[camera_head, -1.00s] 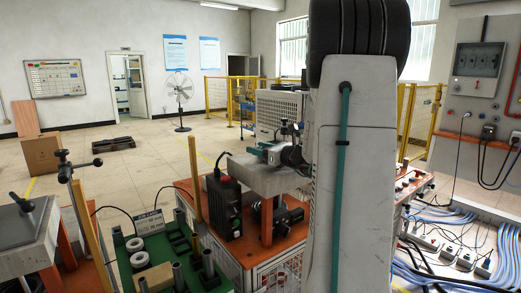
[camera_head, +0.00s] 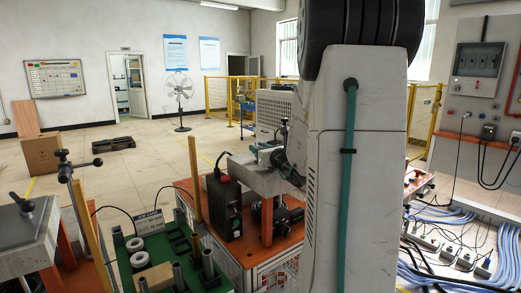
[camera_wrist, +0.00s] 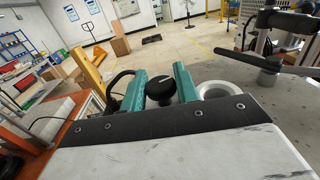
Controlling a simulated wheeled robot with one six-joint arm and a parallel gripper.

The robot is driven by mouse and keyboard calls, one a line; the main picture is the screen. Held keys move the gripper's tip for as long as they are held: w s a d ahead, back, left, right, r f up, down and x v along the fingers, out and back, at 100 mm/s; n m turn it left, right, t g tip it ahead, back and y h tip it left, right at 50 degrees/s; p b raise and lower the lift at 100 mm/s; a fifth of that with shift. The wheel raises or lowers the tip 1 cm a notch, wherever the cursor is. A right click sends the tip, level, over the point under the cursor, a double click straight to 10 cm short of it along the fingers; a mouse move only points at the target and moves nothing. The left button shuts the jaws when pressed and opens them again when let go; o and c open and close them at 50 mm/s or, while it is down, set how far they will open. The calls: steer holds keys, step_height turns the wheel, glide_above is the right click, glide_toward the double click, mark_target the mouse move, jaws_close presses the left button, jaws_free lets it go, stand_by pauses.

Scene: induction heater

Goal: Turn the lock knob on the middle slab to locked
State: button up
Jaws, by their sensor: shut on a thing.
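The middle slab (camera_head: 258,180) is a grey block on an orange frame, partly hidden by my arm in the head view. Its grey top (camera_wrist: 245,72) also shows in the wrist view. My gripper (camera_wrist: 160,82) has two teal fingers, one on each side of a black knob (camera_wrist: 160,88), and is shut on it. The knob has a dark rounded top. In the head view my gripper (camera_head: 266,152) is small and partly covered by my arm, so the knob's angle cannot be told there.
A pale ring (camera_wrist: 216,90) sits right beside the right finger. A black lever on a post (camera_wrist: 270,62) stands farther right on the slab. A black box (camera_head: 223,207) stands left of the slab. A green fixture board (camera_head: 150,258) is at front left.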

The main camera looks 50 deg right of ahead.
steer(key=shift+m+g+h, duration=0.7)
steer(key=shift+m+h, duration=0.3)
steer(key=shift+h, duration=0.4)
steer(key=o, duration=0.9)
steer(key=shift+o, duration=0.2)
steer(key=v, duration=0.8)
steer(key=shift+w, duration=0.1)
